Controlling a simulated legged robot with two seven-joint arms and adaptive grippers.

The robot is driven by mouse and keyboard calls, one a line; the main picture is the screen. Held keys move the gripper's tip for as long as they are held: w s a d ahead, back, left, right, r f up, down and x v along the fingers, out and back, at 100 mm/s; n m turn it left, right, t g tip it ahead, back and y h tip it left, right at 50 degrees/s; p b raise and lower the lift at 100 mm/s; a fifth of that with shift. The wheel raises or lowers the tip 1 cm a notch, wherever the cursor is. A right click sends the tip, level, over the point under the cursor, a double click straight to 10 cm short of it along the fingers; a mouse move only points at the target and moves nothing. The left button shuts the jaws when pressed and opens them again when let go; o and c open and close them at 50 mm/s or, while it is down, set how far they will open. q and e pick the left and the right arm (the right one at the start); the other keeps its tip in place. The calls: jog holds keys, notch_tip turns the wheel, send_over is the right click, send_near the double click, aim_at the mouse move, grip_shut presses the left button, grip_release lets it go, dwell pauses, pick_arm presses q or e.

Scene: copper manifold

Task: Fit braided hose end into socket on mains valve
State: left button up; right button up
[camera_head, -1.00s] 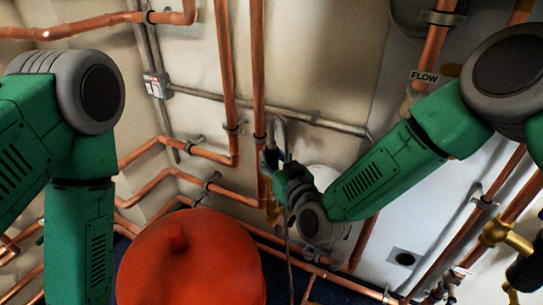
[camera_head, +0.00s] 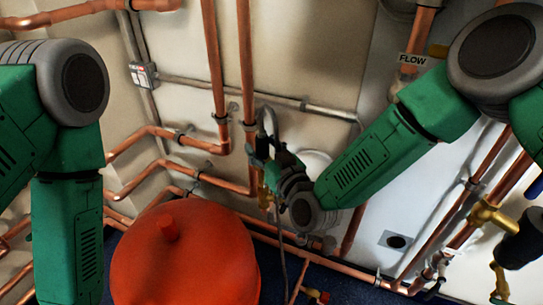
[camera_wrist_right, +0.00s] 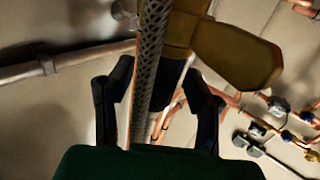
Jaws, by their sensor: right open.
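The grey braided hose (camera_head: 270,120) arches over my right gripper (camera_head: 262,153) and hangs down below it in the head view. In the right wrist view the braided hose (camera_wrist_right: 150,50) runs up between the two spread dark fingers of my right gripper (camera_wrist_right: 158,78). I see a gap on its right side; contact on the left is unclear. A brass valve body (camera_wrist_right: 182,30) with a broad brass lever (camera_wrist_right: 238,52) is just beyond the fingers. Brass also shows below the gripper (camera_head: 265,196) in the head view. The hose end and socket cannot be made out. My left gripper is out of frame.
Vertical copper pipes (camera_head: 244,60) stand close to the left of my right gripper. A grey horizontal pipe (camera_head: 315,106) runs along the wall behind. A large red tank (camera_head: 185,255) stands in front, below. Brass valves (camera_head: 490,215) are at the right edge.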

jog(key=v, duration=1.1)
jog(key=shift+s+d, duration=0.1)
